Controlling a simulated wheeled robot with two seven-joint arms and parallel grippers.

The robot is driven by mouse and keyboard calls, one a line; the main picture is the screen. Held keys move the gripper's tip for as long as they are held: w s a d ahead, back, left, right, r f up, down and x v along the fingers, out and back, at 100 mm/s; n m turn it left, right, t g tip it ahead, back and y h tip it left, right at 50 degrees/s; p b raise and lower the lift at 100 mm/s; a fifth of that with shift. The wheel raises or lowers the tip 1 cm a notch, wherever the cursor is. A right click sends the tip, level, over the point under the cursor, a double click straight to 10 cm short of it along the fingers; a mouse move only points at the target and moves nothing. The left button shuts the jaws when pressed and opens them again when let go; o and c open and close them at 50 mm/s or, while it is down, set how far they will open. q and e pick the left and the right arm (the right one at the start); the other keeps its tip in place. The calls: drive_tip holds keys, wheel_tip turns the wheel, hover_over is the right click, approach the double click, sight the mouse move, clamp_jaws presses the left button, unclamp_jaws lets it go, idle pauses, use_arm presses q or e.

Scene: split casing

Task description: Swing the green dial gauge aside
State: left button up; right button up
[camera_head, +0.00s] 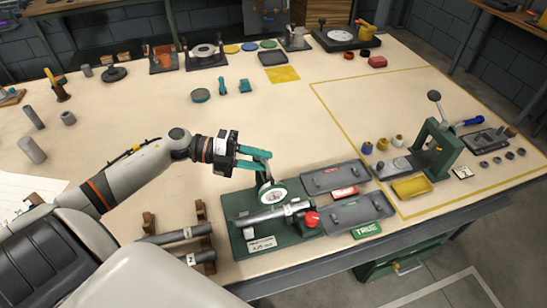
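The dial gauge (272,193) has a round white face in a green rim. It sits over a green fixture base (238,240) at the front middle of the bench. A grey metal shaft (265,216) lies across that base, just below the gauge, with a red knob (312,219) at its right end. My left gripper (267,162) reaches in from the left, and its teal fingers are just above the gauge. The fingers show a gap between them. Whether they touch the gauge cannot be told. My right gripper is not in view.
Two grey trays (335,177) lie right of the fixture, with a red label (345,192) and a green TRUE label (367,230). Shafts on a wooden rack (150,223) lie to the left. A green lever press (437,150) stands at right. The bench's middle is mostly clear.

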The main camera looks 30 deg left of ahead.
use_arm(q)
drive_tip(key=x, duration=0.3)
drive_tip(key=shift+w+d+p, duration=0.15)
drive_tip(key=shift+d+p, duration=0.1)
drive_tip(key=shift+p, duration=0.05)
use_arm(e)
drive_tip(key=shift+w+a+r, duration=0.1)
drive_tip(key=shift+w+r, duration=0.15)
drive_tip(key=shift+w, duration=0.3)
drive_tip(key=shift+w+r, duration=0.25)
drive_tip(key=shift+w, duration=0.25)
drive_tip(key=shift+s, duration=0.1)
use_arm(q)
clamp_jaws()
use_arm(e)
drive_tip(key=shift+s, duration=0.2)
